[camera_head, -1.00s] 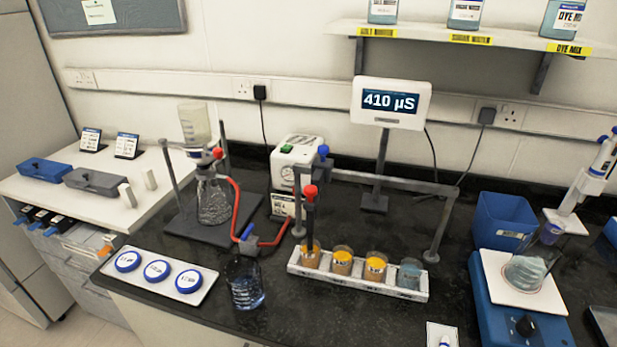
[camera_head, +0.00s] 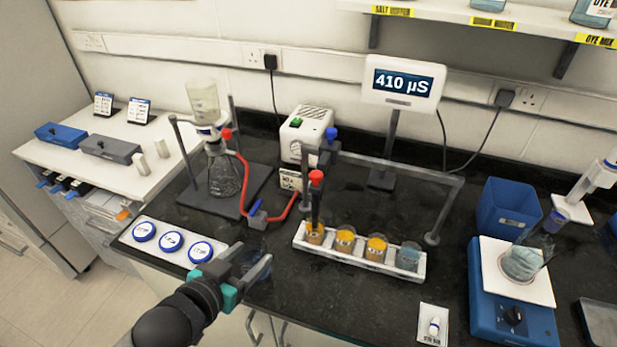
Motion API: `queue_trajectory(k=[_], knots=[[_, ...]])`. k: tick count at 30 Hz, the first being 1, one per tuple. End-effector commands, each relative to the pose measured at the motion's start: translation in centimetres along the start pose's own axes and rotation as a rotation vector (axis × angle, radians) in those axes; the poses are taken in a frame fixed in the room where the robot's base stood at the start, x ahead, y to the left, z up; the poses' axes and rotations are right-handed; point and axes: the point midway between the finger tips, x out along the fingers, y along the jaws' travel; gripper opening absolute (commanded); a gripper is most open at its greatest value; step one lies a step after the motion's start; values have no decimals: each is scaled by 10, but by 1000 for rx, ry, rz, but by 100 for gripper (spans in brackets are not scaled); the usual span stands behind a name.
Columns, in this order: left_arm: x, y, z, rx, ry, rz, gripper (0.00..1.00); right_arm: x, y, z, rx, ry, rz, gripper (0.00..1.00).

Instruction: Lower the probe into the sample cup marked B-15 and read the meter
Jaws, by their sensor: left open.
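The meter (camera_head: 402,102) on its stand reads 410 µS. The probe (camera_head: 315,200), dark with a red top, hangs from the grey overhead rail (camera_head: 400,170) and its lower end is at the leftmost cup (camera_head: 315,235) in the white rack (camera_head: 345,259). Two more orange-yellow cups (camera_head: 345,240) (camera_head: 376,248) and a blue-grey cup (camera_head: 407,257) stand to its right. The cup labels are too small to read. My right gripper is not in view.
A white tray with blue-lidded dishes (camera_head: 171,242) lies left of my gripper. A filter flask (camera_head: 224,175) with red tubing stands behind.

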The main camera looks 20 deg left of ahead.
Motion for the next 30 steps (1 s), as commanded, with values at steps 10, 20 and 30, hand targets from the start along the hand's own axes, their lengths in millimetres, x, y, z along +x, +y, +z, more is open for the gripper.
queue_trajectory(k=[10,20,30], knots=[[-11,-4,-59,14,373,229,63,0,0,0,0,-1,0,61],[-20,1,-76,13,473,332,63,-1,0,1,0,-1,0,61],[9,12,-92,12,474,330,63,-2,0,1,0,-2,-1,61]])
